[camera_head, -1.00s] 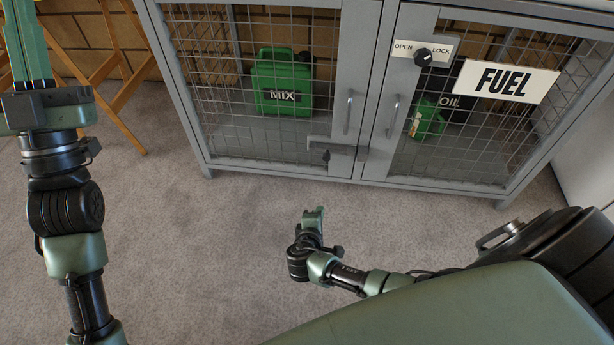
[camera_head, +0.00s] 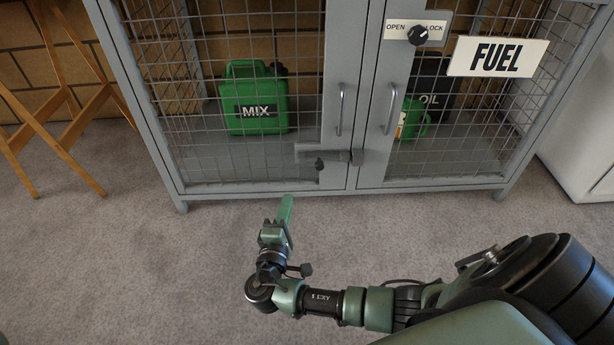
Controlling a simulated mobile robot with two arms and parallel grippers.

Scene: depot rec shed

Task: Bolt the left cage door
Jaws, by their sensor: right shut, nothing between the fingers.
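The left cage door (camera_head: 238,184) is a grey mesh door and looks closed, with a vertical handle (camera_head: 339,110) near its right edge. A grey sliding bolt (camera_head: 308,151) with a dark knob (camera_head: 320,164) sits low on that door. Its keeper (camera_head: 357,157) is at the edge of the right door; I cannot tell whether the bar reaches into it. My right gripper (camera_head: 287,206) is shut and empty, its green fingers pointing up, below and left of the bolt and apart from it in the picture. My left gripper is out of view.
The right door (camera_head: 440,188) carries a handle (camera_head: 390,108), a black OPEN/LOCK knob (camera_head: 418,35) and a FUEL sign (camera_head: 498,57). A green MIX can (camera_head: 255,112) stands behind the left mesh. Wooden trestle legs (camera_head: 62,100) stand left. The carpet before the cage is clear.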

